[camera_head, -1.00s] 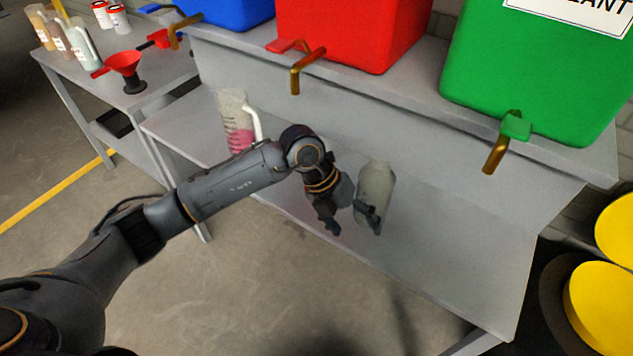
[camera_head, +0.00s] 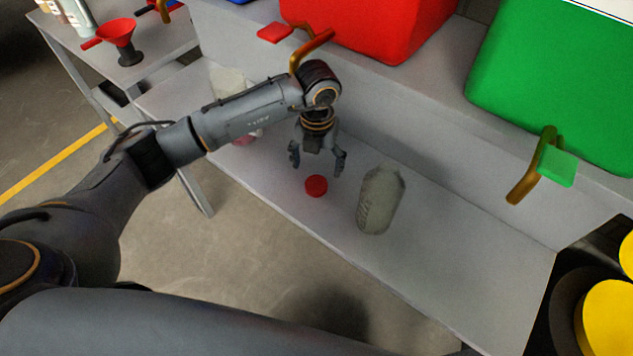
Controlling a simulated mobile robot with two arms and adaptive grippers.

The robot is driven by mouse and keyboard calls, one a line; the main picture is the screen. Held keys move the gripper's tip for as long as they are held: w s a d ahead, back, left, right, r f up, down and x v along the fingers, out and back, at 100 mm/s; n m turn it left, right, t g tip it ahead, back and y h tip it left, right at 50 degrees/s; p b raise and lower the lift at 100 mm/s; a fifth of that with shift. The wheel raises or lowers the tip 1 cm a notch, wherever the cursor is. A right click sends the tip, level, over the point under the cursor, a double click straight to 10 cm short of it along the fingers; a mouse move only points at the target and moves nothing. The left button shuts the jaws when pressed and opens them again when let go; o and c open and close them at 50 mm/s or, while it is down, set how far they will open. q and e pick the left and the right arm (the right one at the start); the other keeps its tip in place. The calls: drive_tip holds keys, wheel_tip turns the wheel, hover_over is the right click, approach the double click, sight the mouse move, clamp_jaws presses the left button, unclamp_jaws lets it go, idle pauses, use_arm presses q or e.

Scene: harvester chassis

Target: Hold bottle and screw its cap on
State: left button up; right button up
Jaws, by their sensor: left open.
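A pale, translucent bottle (camera_head: 381,202) stands on the lower grey shelf, right of my left gripper, with no cap visible on its top. A red cap (camera_head: 316,186) lies on the shelf left of the bottle, near the front edge. My left gripper (camera_head: 318,165) hangs above and just behind the cap in the picture, fingers spread and pointing down, with nothing between them. It is apart from the bottle. My right gripper is not in view.
A measuring jug (camera_head: 229,84) is partly hidden behind my left arm. Red (camera_head: 380,25) and green (camera_head: 560,85) containers with brass taps stand on the upper shelf. A red funnel (camera_head: 117,38) is on the left table. The lower shelf (camera_head: 470,265) is clear right of the bottle.

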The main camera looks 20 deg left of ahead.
sight(316, 183)
use_arm(q)
drive_tip(key=shift+w+f, duration=0.1)
drive_tip(key=shift+f, duration=0.75)
drive_tip(key=shift+f+p, duration=0.3)
drive_tip(key=shift+p, duration=0.1)
wheel_tip(316, 183, down, 4)
drive_tip(key=shift+w+a+f+p, duration=0.15)
drive_tip(key=shift+f+p, duration=0.1)
drive_tip(key=shift+p, duration=0.35)
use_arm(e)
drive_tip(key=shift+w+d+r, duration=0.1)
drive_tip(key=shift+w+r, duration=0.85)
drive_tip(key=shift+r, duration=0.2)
use_arm(q)
drive_tip(key=c, duration=0.8)
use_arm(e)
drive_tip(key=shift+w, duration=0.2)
